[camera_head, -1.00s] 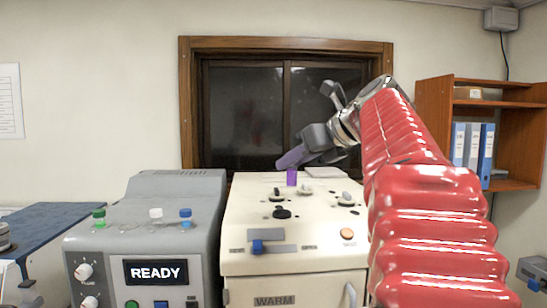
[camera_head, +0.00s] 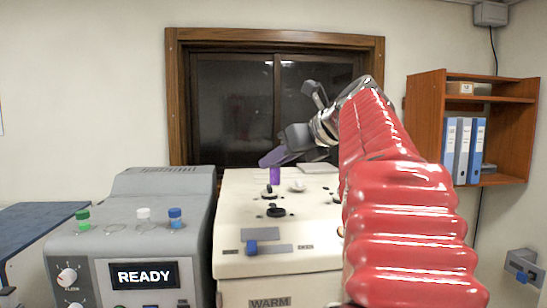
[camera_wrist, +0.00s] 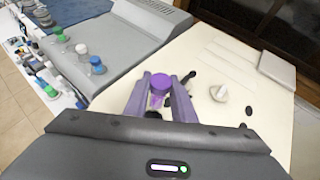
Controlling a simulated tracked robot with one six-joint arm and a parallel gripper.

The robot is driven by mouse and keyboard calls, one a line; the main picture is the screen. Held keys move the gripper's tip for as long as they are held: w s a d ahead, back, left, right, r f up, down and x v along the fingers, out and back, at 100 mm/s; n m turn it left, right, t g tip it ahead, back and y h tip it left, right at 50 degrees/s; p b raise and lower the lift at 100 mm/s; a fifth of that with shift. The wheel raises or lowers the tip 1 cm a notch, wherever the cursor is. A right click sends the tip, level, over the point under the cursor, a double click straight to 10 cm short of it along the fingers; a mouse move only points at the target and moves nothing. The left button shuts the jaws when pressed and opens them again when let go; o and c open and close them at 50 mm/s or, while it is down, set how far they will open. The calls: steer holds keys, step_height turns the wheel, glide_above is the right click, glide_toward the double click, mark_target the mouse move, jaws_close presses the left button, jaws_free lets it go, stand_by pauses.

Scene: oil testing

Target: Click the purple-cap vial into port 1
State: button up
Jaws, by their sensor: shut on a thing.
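The purple-cap vial (camera_head: 274,175) is upright above the top of the cream machine (camera_head: 235,205). My gripper (camera_head: 268,162) is shut on it near the cap. In the wrist view the purple cap (camera_wrist: 161,84) sits between the two purple-grey fingers of my gripper (camera_wrist: 160,92). The vial's lower end is close to dark round fittings (camera_head: 268,192) on the machine top; I cannot tell whether it touches one. No port number is readable.
A grey machine (camera_head: 65,240) with a READY screen (camera_head: 144,274) stands at the left. It bears green-, white- and blue-capped vials (camera_head: 175,217).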

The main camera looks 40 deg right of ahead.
mark_target(279, 180)
steer(key=shift+f, duration=2.35)
steer(key=shift+s+f, duration=0.15)
steer(key=shift+s, duration=0.1)
steer(key=shift+f, duration=2.35)
stand_by(2.4)
steer(key=o, duration=1.1)
steer(key=shift+o, duration=0.2)
